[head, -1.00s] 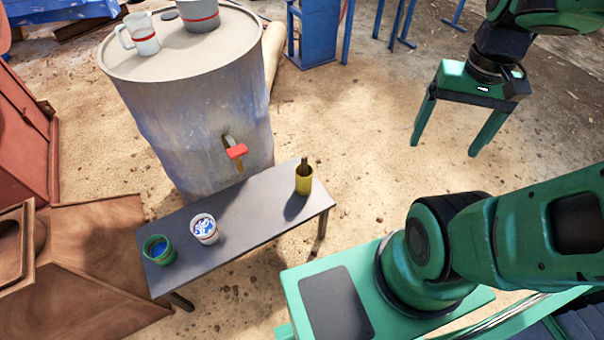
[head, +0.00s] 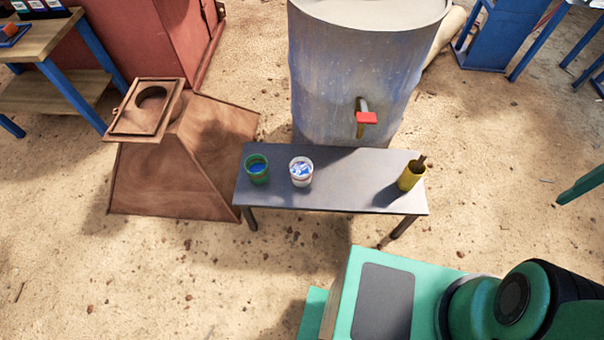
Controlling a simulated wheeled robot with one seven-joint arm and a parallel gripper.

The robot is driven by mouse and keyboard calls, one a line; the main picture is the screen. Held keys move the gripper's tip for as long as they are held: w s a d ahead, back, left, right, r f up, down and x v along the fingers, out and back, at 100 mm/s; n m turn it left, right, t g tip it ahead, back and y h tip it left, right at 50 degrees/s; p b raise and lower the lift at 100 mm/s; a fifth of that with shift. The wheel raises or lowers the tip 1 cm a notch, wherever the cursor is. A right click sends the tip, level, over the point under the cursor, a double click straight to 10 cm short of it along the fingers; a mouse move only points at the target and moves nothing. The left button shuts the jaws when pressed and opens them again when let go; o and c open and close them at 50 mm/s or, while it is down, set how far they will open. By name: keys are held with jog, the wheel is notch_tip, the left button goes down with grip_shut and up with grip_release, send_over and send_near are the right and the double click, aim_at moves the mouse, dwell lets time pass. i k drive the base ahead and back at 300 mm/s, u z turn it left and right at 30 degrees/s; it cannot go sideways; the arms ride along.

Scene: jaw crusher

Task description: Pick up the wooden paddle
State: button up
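A brown stick-like piece (head: 422,161), perhaps the wooden paddle, stands tilted in a yellow cup (head: 409,179); most of it is hidden inside. The yellow cup is near the right end of a small dark bench (head: 350,190). One green finger (head: 583,186) of my gripper shows at the right edge of the head view, well right of the cup and apart from it. The rest of my gripper is out of frame, so its opening cannot be seen.
A green cup (head: 257,170) and a white cup (head: 301,171) with blue-and-white contents stand on the bench's left half. A large drum (head: 345,70) with a red-handled tap (head: 366,117) stands behind. A rusty hopper (head: 185,170) is left. Sandy ground in front-left is clear.

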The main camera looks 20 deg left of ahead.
aim_at(423, 157)
jog(key=k, duration=1.25)
jog(key=u, duration=0.25)
jog(key=i, duration=1.7)
jog(key=z, duration=0.45)
